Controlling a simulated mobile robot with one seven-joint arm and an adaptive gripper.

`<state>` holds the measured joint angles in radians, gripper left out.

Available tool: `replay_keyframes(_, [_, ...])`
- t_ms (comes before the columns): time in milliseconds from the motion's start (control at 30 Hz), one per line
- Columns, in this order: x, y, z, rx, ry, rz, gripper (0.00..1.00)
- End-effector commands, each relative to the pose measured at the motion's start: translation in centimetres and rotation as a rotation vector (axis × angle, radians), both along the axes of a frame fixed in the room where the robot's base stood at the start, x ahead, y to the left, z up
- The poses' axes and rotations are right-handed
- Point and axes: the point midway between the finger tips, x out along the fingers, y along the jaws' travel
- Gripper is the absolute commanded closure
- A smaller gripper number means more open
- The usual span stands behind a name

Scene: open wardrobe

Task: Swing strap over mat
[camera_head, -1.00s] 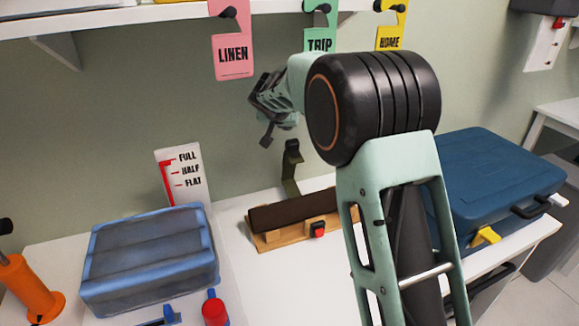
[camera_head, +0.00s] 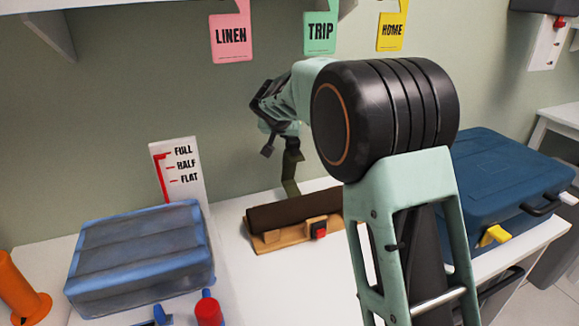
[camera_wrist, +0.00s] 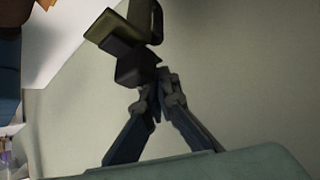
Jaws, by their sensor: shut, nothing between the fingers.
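The dark brown rolled mat (camera_head: 292,211) lies in a wooden cradle (camera_head: 268,244) with a red button on the white table. The olive strap (camera_head: 290,187) stands up behind the mat, its dark upper end near my gripper (camera_head: 272,152). The strap's lower part is hidden behind the mat. In the wrist view my gripper (camera_wrist: 156,85) has its fingertips together, right beside the strap's black end piece (camera_wrist: 136,66). I cannot tell whether they touch. The olive strap (camera_wrist: 110,27) extends beyond that piece. Nothing is seen gripped.
A blue translucent case (camera_head: 140,255) sits left of the mat, before a FULL/HALF/FLAT gauge card (camera_head: 180,172). A blue suitcase (camera_head: 510,185) stands at right. Linen, trip and home tags (camera_head: 320,35) hang above. An orange object (camera_head: 22,288) and a red-topped item (camera_head: 209,310) stand in front.

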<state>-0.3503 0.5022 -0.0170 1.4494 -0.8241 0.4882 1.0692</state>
Motion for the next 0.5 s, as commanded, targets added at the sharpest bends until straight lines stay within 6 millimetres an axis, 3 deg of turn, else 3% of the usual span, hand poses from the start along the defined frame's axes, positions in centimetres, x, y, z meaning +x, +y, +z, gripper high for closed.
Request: replay_keyframes(500, [-3.0,-1.3,-0.3,0.000,0.000,0.000,1.00])
